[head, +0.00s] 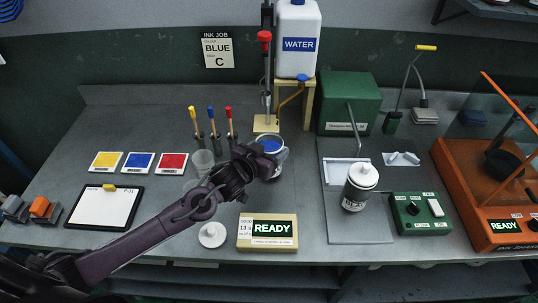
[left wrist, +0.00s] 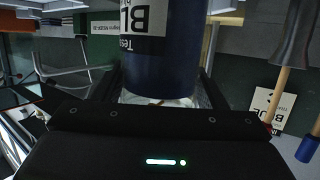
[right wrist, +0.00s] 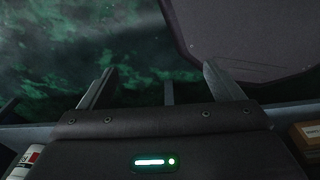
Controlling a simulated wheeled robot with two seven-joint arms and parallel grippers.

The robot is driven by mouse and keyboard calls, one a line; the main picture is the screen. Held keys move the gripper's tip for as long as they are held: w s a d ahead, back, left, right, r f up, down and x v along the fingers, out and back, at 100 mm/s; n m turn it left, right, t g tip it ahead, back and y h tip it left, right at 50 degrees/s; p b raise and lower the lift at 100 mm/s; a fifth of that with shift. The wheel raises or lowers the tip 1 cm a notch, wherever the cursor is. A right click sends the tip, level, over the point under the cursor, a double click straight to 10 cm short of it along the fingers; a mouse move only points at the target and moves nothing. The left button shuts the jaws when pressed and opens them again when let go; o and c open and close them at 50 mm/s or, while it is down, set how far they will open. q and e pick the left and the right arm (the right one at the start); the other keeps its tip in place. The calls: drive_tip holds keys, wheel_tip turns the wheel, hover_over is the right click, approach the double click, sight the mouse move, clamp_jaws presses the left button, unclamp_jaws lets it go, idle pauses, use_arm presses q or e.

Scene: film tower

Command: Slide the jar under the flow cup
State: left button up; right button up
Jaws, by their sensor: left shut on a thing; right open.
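A jar (head: 277,146) with dark blue contents stands or hangs near the middle of the bench; I cannot tell whether it touches the bench. My left gripper (head: 268,165) is shut on it from the front left. The left wrist view shows the dark blue jar (left wrist: 160,60) with a white label between the fingers. A dark upright stand with a red knob (head: 264,36) rises behind the jar from a pale base (head: 265,124). My right gripper (right wrist: 162,85) is open and empty in the right wrist view.
A water jug (head: 298,45) on a wooden stand is behind the jar. A READY display (head: 267,232) and a white lid (head: 212,235) lie in front. A clear cup (head: 202,162) is at left. A white-capped bottle (head: 360,188) stands right on a grey plate.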

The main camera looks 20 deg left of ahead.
sight(268, 140)
use_arm(q)
drive_tip(key=shift+w+a, duration=0.15)
drive_tip(key=shift+w, duration=0.25)
drive_tip(key=shift+w+a, duration=0.2)
drive_tip(key=shift+w, duration=0.6)
drive_tip(key=shift+w+a+b, duration=0.2)
drive_tip(key=shift+w+b, duration=0.1)
drive_tip(key=shift+w, duration=0.4)
drive_tip(key=shift+w+a, duration=0.1)
drive_tip(key=shift+w, duration=0.2)
use_arm(e)
drive_tip(key=shift+s+a+f, duration=0.15)
drive_tip(key=shift+a+f, duration=0.35)
drive_tip(key=shift+a, duration=0.25)
drive_tip(key=shift+d, duration=0.45)
use_arm(q)
drive_tip(key=shift+w+f, duration=0.1)
drive_tip(key=shift+f, duration=0.15)
drive_tip(key=o, duration=1.3)
